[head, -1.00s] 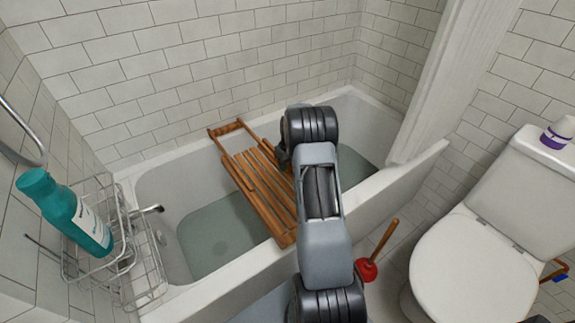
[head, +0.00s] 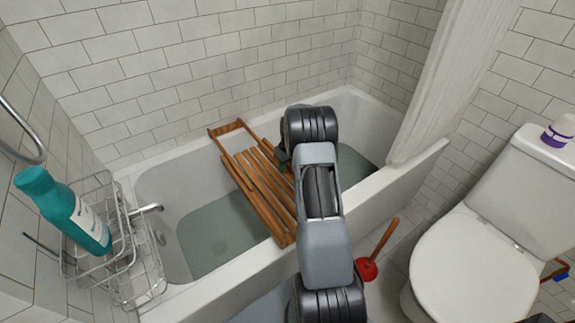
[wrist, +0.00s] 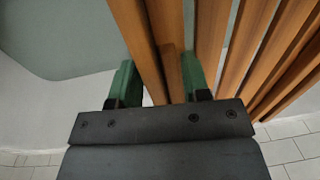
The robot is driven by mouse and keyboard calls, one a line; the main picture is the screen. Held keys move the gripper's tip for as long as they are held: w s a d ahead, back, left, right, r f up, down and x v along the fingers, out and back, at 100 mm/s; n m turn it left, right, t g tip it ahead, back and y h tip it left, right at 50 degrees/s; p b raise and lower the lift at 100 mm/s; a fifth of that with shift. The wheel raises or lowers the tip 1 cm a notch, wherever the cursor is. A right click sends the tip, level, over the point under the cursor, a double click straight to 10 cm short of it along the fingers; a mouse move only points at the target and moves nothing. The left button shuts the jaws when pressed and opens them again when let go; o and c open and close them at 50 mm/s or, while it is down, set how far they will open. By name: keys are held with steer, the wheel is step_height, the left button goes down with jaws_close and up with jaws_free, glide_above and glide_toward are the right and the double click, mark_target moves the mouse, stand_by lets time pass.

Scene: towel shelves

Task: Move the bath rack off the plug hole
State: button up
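The wooden bath rack (head: 262,190) lies slanted across the white bathtub (head: 185,302), its near end at the front rim and its far end at the wall side. Its slats (wrist: 205,45) also fill much of the wrist view. My gripper (head: 284,158) is at the rack's right side, partly hidden by my arm. In the wrist view its two green fingers (wrist: 160,80) are apart, with wooden bars between them. I cannot tell whether they press on the wood. I cannot make out the plug hole in the grey-green water (head: 215,235).
A wire caddy (head: 125,240) with a teal bottle (head: 68,208) stands at the tub's left end, near the tap (head: 148,209). A shower curtain (head: 440,85) hangs at the right. A red plunger (head: 367,268) and the toilet (head: 475,265) stand outside the tub.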

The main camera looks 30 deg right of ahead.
steer(key=o, duration=0.4)
steer(key=r+p, duration=0.1)
steer(key=r, duration=0.8)
steer(key=d+r+p, duration=0.1)
steer(key=r, duration=0.3)
steer(key=shift+s+r+p, duration=0.15)
steer(key=shift+r+p, duration=0.2)
steer(key=shift+r, duration=0.05)
